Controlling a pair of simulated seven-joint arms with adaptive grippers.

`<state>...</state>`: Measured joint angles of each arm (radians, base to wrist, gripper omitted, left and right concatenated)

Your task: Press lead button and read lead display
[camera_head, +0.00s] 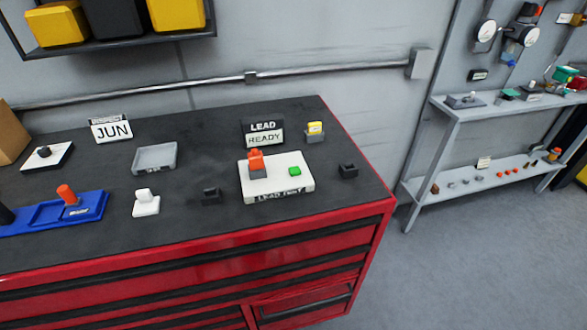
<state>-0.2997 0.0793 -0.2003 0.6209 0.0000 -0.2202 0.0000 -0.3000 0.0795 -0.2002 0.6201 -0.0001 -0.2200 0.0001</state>
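The lead unit is a white box (276,179) marked "LEAD" on its front edge, on the right part of the black cabinet top. A green button (295,171) sits on its right side. An orange-red part on a grey block (257,163) stands on its left side. Behind it stands the lead display (264,133), a black-framed sign reading "LEAD" above "READY". Neither of my grippers is in view.
A grey shelf (490,110) stands right.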

